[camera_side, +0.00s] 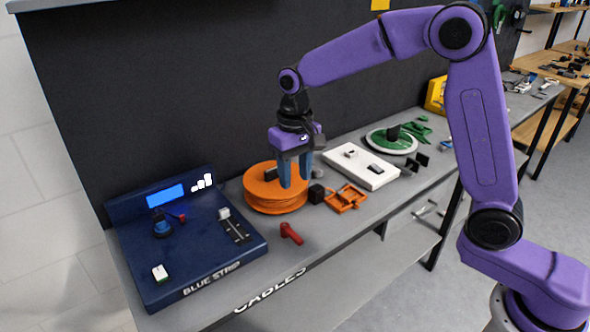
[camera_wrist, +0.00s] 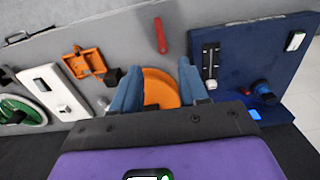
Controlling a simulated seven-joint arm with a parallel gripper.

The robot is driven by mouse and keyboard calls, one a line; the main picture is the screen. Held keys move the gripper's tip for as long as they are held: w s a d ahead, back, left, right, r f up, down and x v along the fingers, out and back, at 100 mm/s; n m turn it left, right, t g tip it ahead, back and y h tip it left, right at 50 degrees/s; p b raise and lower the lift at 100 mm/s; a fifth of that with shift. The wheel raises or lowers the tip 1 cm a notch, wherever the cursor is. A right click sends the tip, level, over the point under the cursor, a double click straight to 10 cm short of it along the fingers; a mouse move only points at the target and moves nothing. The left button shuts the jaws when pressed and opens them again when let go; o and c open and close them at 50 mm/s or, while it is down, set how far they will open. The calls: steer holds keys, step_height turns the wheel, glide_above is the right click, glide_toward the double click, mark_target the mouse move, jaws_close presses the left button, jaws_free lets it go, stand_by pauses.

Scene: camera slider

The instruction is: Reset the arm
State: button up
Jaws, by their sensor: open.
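My purple arm reaches in from the right. My gripper (camera_side: 294,184) has blue fingers and points down, over or just in front of the orange round spool (camera_side: 262,200). In the wrist view my gripper (camera_wrist: 158,75) shows two blue fingers spread apart, with part of the orange spool (camera_wrist: 160,88) between them and nothing held. The dark blue panel (camera_side: 140,250) labelled BLUE STRIP stands at the left. It bears a white-capped slider (camera_side: 223,213), a blue knob (camera_side: 162,230), a lit blue screen (camera_side: 165,195) and a white switch (camera_side: 160,273).
A red part (camera_side: 291,234), an orange bracket (camera_side: 346,197) and a small black cube (camera_side: 316,194) lie near the spool. A white board (camera_side: 340,162) and a green-and-white disc (camera_side: 380,141) lie farther right. A dark wall (camera_side: 180,100) rises behind the grey bench.

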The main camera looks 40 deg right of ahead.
steer(key=shift+r, duration=0.25)
steer(key=s+d+n, duration=0.3)
steer(key=s+n, duration=0.1)
steer(key=s, duration=0.6)
steer(key=s+d+n, duration=0.4)
steer(key=s, duration=0.7)
steer(key=s+d+n, duration=0.3)
steer(key=s+n, duration=0.1)
steer(key=s, duration=0.6)
steer(key=shift+s+d+f+n, duration=0.15)
steer(key=shift+s+f+n, duration=0.2)
steer(key=shift+f+n, duration=0.1)
stand_by(0.4)
